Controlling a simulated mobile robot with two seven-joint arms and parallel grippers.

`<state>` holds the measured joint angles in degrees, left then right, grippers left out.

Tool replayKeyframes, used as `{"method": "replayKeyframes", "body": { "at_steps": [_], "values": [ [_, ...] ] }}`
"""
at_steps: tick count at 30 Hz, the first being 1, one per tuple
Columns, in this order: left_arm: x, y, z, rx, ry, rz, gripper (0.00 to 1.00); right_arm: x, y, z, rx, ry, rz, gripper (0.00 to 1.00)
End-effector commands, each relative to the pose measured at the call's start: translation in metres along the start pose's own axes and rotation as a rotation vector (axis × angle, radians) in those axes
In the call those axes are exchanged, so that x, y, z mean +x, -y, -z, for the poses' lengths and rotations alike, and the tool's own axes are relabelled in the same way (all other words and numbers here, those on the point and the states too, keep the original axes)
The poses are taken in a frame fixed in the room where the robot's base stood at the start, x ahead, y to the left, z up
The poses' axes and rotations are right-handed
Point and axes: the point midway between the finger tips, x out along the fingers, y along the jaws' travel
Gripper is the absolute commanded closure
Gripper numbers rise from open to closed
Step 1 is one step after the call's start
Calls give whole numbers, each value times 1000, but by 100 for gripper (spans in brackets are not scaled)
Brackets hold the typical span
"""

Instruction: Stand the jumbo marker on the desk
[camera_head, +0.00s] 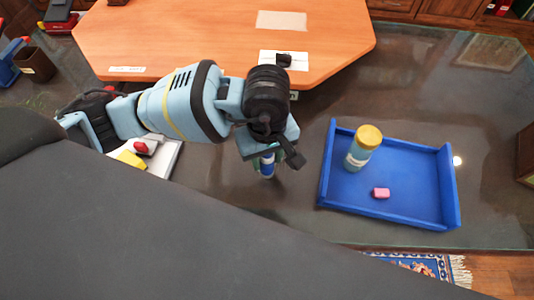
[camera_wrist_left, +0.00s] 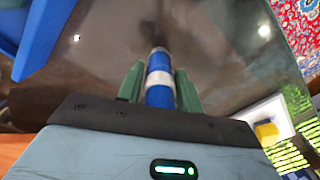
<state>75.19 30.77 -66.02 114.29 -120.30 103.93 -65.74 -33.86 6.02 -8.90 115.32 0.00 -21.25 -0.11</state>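The jumbo marker (camera_head: 267,166) is blue with a white band. In the left wrist view the marker (camera_wrist_left: 159,78) lies between the two green fingers of my left gripper (camera_wrist_left: 160,85), which are closed against its sides. In the head view my left gripper (camera_head: 268,160) points down over the dark glossy desk (camera_head: 290,215), left of the blue tray. The marker looks roughly in line with the fingers, its far end toward the desk. I cannot tell whether that end touches the surface. My arm hides much of the marker from above. My right gripper is not in view.
A blue tray (camera_head: 325,170) holds a gold-capped bottle (camera_head: 364,145) and a pink eraser (camera_head: 381,193). An orange wooden top (camera_head: 330,30) lies behind. A brown cup (camera_head: 35,65) stands far left. The desk between my gripper and the tray is clear.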

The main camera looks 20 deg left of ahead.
Motion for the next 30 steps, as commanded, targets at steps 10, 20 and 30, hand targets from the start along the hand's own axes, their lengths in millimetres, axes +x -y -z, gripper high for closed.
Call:
{"method": "replayKeyframes", "body": {
  "at_steps": [10, 20, 30],
  "values": [
    [-1, 0, 0, -1, -1, 0, 50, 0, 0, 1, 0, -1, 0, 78],
    [-34, -1, 1, 0, -3, -6, 50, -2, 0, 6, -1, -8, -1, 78],
    [-100, -1, 0, 1, -2, -4, 50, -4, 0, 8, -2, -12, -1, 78]
  ]
}}
